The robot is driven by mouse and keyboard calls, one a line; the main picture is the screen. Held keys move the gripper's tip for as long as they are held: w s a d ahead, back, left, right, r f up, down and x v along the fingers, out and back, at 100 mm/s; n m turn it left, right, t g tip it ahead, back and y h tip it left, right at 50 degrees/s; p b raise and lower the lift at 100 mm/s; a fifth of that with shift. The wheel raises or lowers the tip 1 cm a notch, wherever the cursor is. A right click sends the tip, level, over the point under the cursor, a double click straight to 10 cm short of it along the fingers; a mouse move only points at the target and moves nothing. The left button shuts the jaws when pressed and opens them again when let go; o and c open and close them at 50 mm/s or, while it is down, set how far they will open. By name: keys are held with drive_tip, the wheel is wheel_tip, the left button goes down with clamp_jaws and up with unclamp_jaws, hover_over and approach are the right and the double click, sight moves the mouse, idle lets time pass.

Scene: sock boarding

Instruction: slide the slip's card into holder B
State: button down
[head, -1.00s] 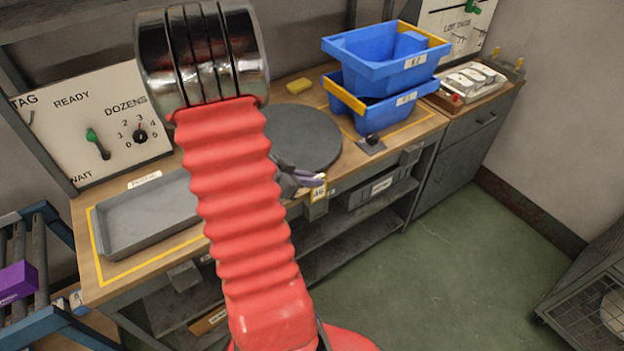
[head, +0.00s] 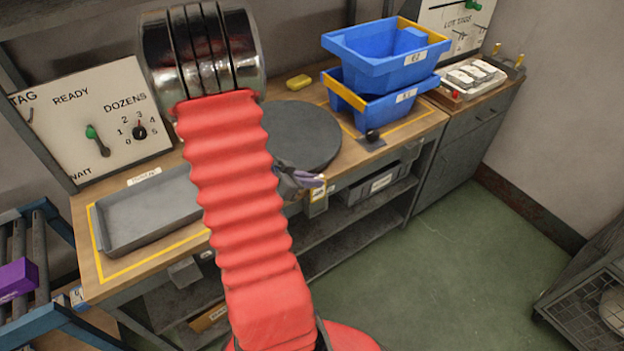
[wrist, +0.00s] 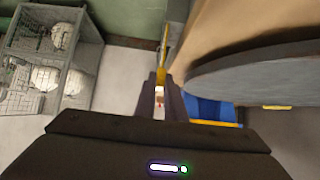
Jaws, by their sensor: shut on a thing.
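My gripper (head: 306,181) is at the front edge of the bench, shut on a small yellow-and-white card (head: 317,193). In the wrist view the card (wrist: 159,90) is edge-on between the jaws. A grey holder (head: 318,207) on the bench front is directly below the card. The card's lower part is at the holder's top, but I cannot tell whether it is inside the slot. Another grey holder (head: 411,154) is farther right on the bench front. I cannot read any holder's letter. My red arm hides part of the bench front.
A grey round plate (head: 300,135) lies on the bench behind my gripper. A grey tray (head: 150,218) is at the left and stacked blue bins (head: 385,60) stand at the right. A wire cage (head: 590,290) is at the far right. The floor in front is clear.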

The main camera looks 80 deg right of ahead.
sight(312, 203)
drive_tip(key=shift+f, duration=2.85)
idle(0.4)
drive_tip(key=shift+r, duration=0.4)
drive_tip(key=shift+r, duration=0.35)
drive_tip(key=shift+r, duration=0.7)
drive_tip(key=shift+r, duration=0.35)
drive_tip(key=shift+r, duration=0.35)
drive_tip(key=shift+r, duration=0.35)
drive_tip(key=shift+r, duration=0.7)
drive_tip(key=shift+r, duration=0.35)
